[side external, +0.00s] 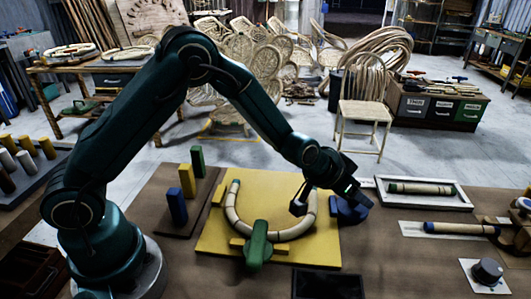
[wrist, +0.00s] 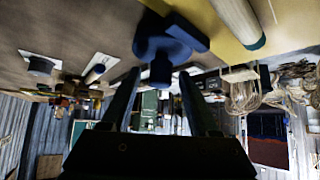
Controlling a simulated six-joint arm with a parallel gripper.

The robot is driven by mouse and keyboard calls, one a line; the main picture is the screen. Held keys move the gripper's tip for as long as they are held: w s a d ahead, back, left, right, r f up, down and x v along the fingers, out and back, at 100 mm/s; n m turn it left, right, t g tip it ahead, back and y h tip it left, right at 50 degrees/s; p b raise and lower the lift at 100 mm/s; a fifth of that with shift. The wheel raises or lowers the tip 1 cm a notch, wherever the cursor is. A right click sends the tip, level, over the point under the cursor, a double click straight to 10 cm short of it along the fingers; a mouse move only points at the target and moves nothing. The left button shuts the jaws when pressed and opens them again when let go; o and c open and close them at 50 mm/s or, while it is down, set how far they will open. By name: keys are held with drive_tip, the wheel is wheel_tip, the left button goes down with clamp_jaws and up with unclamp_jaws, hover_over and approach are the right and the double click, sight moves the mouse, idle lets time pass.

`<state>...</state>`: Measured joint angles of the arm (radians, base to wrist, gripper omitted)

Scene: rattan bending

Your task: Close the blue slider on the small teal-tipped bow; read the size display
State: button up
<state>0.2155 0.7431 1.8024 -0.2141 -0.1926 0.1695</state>
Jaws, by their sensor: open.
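The bow (side external: 232,207) is a pale rattan length bent into a U on a yellow board (side external: 215,245). In the wrist view one straight end of the rattan (wrist: 238,18) shows a dark teal tip. The blue slider (side external: 348,212) stands at the board's right edge, beside the bow's right end. In the wrist view the slider (wrist: 165,40) has a round knob pointing toward my gripper (wrist: 158,78). My gripper is open, its fingertips on either side of the knob's line; contact cannot be told. A dark panel (side external: 328,284), perhaps the size display, shows no readable figure.
A green clamp (side external: 257,245) stands at the bow's front. Green, yellow and blue blocks (side external: 187,181) stand left of the board. Rattan pieces lie in a white tray (side external: 423,203) and on a white sheet at right. A black knob (side external: 487,272) sits front right.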

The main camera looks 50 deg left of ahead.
sight(334, 202)
clamp_jaws()
drive_tip(key=shift+s+a, duration=1.25)
drive_tip(key=shift+a, duration=0.25)
drive_tip(key=c, duration=0.9)
unclamp_jaws()
drive_tip(key=shift+s+a+f, duration=0.1)
drive_tip(key=shift+s+a, duration=0.2)
drive_tip(key=shift+s, duration=0.15)
drive_tip(key=shift+c, duration=0.2)
drive_tip(key=o, duration=0.9)
drive_tip(key=shift+o, duration=0.2)
